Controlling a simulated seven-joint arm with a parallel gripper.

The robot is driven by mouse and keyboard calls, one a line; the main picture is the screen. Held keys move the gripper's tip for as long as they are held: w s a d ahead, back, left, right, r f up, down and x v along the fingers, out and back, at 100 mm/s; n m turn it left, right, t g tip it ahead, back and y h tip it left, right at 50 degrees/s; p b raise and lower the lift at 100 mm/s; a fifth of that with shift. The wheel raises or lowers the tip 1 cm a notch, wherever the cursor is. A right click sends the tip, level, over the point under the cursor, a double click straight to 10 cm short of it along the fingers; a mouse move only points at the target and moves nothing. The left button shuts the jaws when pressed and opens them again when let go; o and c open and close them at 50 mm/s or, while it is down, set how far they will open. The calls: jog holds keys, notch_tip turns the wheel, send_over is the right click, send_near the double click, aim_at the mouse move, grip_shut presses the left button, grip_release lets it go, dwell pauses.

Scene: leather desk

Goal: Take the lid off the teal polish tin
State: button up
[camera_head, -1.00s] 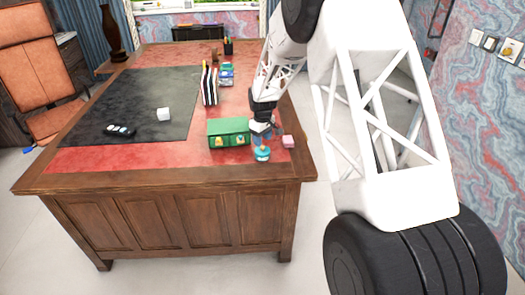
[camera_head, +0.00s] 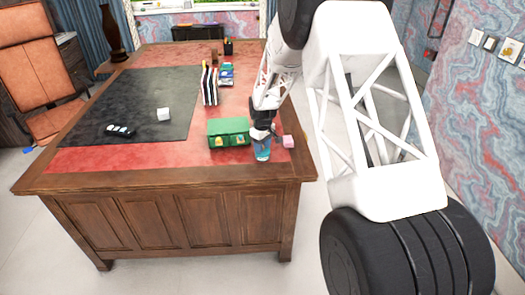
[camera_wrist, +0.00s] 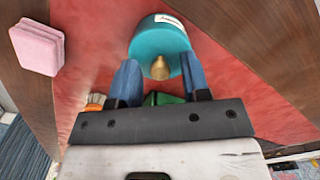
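The teal polish tin (camera_wrist: 160,40) stands on the red leather near the desk's front right corner, with a gold knob (camera_wrist: 160,68) on its top and a pale label on its side. In the head view the tin (camera_head: 262,158) is small and partly covered by my fingers. My gripper (camera_wrist: 159,65) is open, its two blue fingers apart, one on each side of the gold knob in the wrist view. Nothing is held. I cannot tell whether a finger touches the tin. In the head view my gripper (camera_head: 262,145) points down over the tin.
A green box (camera_head: 229,131) with gold fittings stands just left of the tin. A pink block (camera_head: 288,141) sits close on the right. A brush (camera_wrist: 95,101) shows beside a finger.

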grip_shut()
jog(key=shift+r, duration=0.15)
jog(key=shift+r, duration=0.55)
notch_tip(320, 180, up, 2)
jog(key=shift+r, duration=0.1)
jog(key=s+d+r, duration=0.1)
jog(key=s+d, duration=0.1)
jog(key=s, duration=1.3)
jog(key=shift+s+r, duration=0.2)
jog(key=shift+s, duration=0.2)
